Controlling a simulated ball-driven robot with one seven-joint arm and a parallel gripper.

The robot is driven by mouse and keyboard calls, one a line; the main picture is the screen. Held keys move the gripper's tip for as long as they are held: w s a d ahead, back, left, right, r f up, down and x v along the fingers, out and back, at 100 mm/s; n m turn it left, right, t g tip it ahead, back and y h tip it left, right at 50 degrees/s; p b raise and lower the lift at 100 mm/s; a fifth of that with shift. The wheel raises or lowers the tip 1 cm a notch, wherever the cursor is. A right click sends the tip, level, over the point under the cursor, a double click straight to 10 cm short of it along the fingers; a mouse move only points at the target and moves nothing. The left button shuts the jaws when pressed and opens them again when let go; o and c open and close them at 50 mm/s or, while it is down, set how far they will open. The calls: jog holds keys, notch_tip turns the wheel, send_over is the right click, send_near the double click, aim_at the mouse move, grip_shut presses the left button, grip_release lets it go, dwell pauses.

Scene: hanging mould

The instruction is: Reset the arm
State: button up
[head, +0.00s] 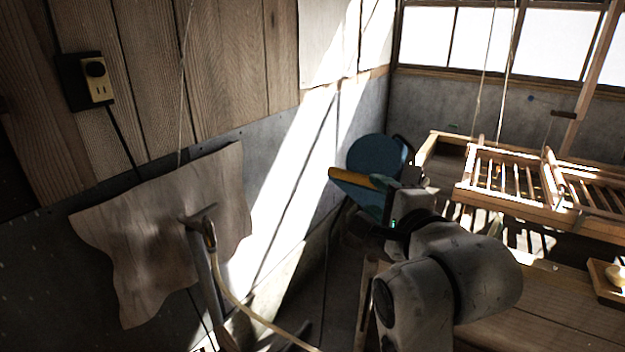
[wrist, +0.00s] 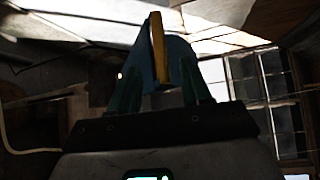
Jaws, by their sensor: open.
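My gripper (head: 362,192) is at the middle of the head view, reaching left from my grey arm, with its jaws open. In the wrist view the two teal fingers of my gripper (wrist: 160,84) stand apart. A yellow bar (wrist: 157,50) and a blue piece (wrist: 175,65) show between or beyond them. The yellow bar also shows in the head view (head: 352,178), along the upper side of the gripper. A blue round thing (head: 375,155) is behind it. I cannot tell whether the bar or the blue piece touches the fingers.
A wooden rack (head: 500,180) stands on the right, with a wooden bench (head: 540,305) in front. A wrinkled brown sheet (head: 165,230) hangs on the left wall. A pale hose (head: 240,305) runs below it. Thin cords hang near the windows (head: 470,38). A socket (head: 98,85) is on the planks.

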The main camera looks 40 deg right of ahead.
jog(key=s+a+f+n+g+y, duration=0.25)
jog(key=f+n, duration=0.35)
jog(key=f, duration=0.4)
jog(key=s+a+f+n+g+y, duration=0.15)
jog(key=f+n+g, duration=0.3)
jog(key=f, duration=0.65)
jog(key=s+a+f+n+g+y, duration=0.1)
jog(key=s+a+f+n+g, duration=0.2)
jog(key=s+f+n, duration=0.3)
jog(key=s+a+f+n+g+y, duration=0.1)
jog(key=s+a+f+n+g, duration=0.3)
jog(key=s+f+n, duration=0.3)
jog(key=s+f, duration=0.5)
jog(key=shift+s+a, duration=0.25)
jog(key=shift+s, duration=0.1)
jog(key=shift+f, duration=0.1)
